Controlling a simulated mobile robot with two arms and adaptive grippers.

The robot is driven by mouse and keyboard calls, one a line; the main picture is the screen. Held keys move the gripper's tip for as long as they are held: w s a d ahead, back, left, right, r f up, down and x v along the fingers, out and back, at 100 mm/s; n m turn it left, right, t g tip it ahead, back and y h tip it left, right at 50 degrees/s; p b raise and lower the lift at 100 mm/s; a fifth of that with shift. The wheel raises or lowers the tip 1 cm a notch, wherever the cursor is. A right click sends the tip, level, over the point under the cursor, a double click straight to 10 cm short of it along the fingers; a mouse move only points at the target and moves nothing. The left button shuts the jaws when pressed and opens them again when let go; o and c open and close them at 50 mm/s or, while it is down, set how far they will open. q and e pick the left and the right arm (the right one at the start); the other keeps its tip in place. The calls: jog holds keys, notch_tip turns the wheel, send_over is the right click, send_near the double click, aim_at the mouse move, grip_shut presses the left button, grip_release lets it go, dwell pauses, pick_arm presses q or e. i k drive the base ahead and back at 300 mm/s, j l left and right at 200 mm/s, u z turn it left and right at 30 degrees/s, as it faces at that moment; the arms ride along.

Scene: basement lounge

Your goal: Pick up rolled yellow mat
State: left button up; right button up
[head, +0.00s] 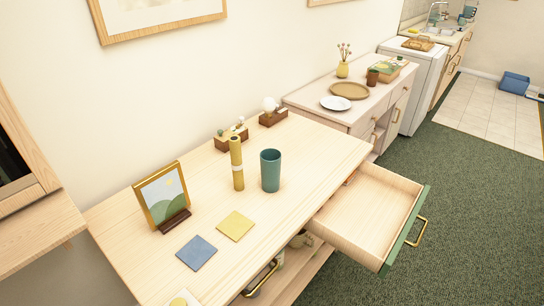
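The rolled yellow mat (237,165) stands upright on the light wooden table (310,150), with a pale band around its middle. A teal cup (270,171) stands close to its right, with a small gap between them. Neither of my grippers shows in the head view.
A framed picture (161,196) stands left of the mat. A blue square (197,253) and a yellow square (235,226) lie flat in front. Small wooden boxes (231,138) (273,118) sit behind.

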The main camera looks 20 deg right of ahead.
aim_at(233, 141)
jog(key=l+z, duration=0.2)
jog(key=z, duration=0.15)
jog(key=i+l+z, duration=0.15)
jog(key=z, duration=0.15)
jog(key=i+l+z, duration=0.15)
jog(key=z, duration=0.2)
jog(key=l, duration=0.1)
